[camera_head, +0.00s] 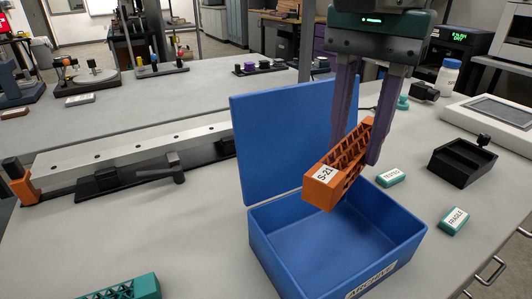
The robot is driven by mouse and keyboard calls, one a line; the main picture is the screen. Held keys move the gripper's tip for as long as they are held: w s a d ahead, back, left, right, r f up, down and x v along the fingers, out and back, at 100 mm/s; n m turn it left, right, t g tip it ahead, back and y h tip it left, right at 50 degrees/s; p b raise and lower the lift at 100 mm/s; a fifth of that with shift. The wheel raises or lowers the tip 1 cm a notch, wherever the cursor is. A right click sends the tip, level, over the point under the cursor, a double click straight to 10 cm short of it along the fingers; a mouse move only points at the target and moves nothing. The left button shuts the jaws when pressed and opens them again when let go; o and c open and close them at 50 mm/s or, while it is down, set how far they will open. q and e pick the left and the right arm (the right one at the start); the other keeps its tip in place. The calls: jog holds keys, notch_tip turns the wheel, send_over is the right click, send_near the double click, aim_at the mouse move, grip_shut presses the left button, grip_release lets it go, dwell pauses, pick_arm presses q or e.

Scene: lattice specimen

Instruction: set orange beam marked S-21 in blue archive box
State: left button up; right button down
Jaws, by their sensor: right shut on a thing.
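The orange lattice beam (336,170) carries a white label reading S-21 on its near end. My right gripper (356,148) has purple fingers and is shut on the beam. It holds the beam above the blue archive box (408,238), with the labelled end pointing to the near left and lower in the picture. The box stands on the table with its lid (285,140) raised at the back, and the visible part of its inside is empty. ARCHIVE is written on its front. My left gripper is not in view.
Two small teal blocks, marked TESTED (390,177) and FRAGILE (454,221), lie right of the box. A black tray (462,165) stands farther right. A teal lattice beam (128,288) lies at the front left. A long metal rail (130,150) runs left of the lid.

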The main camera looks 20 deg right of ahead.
aim_at(355, 144)
pick_arm(q)
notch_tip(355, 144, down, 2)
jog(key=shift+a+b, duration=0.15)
jog(key=shift+b, duration=0.65)
pick_arm(e)
notch_tip(355, 144, down, 11)
jog(key=shift+r, duration=0.15)
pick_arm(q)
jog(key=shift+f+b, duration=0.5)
pick_arm(e)
notch_tip(355, 144, down, 4)
jog(key=shift+f, duration=0.15)
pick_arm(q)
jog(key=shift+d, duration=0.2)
pick_arm(e)
jog(key=shift+f, duration=0.25)
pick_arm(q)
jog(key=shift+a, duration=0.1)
pick_arm(e)
jog(key=c, duration=0.5)
grip_release()
jog(key=shift+f, duration=0.15)
jog(key=shift+c, duration=0.2)
